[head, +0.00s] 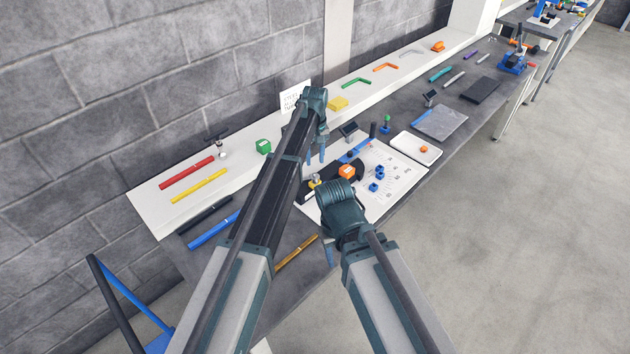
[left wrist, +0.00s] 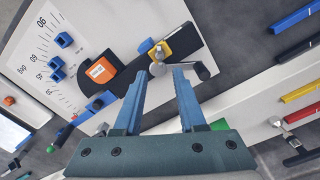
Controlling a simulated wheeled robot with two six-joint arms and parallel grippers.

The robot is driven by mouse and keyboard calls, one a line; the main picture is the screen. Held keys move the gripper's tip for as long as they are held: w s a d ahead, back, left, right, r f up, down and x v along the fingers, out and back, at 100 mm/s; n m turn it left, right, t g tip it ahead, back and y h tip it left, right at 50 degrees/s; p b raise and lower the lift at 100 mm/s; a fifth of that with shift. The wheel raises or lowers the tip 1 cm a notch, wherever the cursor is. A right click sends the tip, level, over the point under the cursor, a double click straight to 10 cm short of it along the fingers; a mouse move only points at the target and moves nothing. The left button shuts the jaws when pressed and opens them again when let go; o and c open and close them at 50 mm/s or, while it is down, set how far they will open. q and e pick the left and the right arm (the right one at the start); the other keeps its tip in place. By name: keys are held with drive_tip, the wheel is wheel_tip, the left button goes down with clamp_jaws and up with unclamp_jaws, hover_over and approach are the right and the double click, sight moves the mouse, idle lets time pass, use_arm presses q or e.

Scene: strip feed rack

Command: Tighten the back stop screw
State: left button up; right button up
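A white board with a printed scale (head: 402,172) lies on the bench and also shows in the left wrist view (left wrist: 30,60). On it are a dark bar (left wrist: 128,72), an orange block (left wrist: 100,70) (head: 347,171) and a yellow block (left wrist: 185,40). A silver round-headed screw or knob (left wrist: 158,53) sits beside the yellow block; I cannot tell for sure that it is the back stop screw. My left gripper (head: 315,158) is open above the bar, its blue fingertips (left wrist: 163,60) on either side of the screw's near side, empty. My right gripper (head: 328,250) is low at the front, its fingers mostly hidden.
A white shelf (head: 240,158) along the wall holds red and yellow bars (head: 187,172) and a green block (head: 264,147). The floor at right is clear.

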sight(315, 176)
use_arm(q)
wheel_tip(315, 176, down, 8)
drive_tip(key=b, duration=0.6)
drive_tip(key=shift+r, duration=0.25)
clamp_jaws()
